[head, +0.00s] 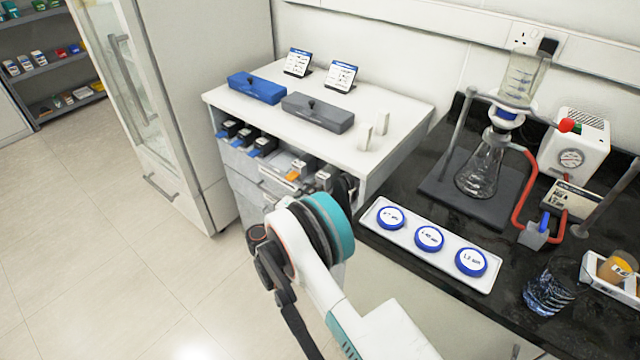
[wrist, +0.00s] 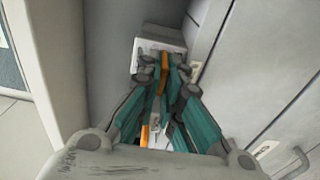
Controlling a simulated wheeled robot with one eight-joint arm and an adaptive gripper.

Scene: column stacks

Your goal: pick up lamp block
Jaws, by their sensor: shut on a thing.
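The block at my gripper, which I take to be the lamp block, is pale grey with an orange strip (wrist: 164,75); its box-like body (wrist: 158,42) shows beyond the fingertips in the wrist view. My gripper (wrist: 166,70) is shut on its orange part, with the teal fingers close together. In the head view the orange part (head: 293,176) shows at the right end of the row in the white cabinet's (head: 395,105) front opening. My arm hides much of that end. I cannot tell whether the block still rests on the shelf.
A blue box (head: 257,88) and a grey box (head: 318,112) lie on the cabinet top. The black bench (head: 400,262) at right holds a white tray (head: 455,268) and glassware. Floor at left is clear.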

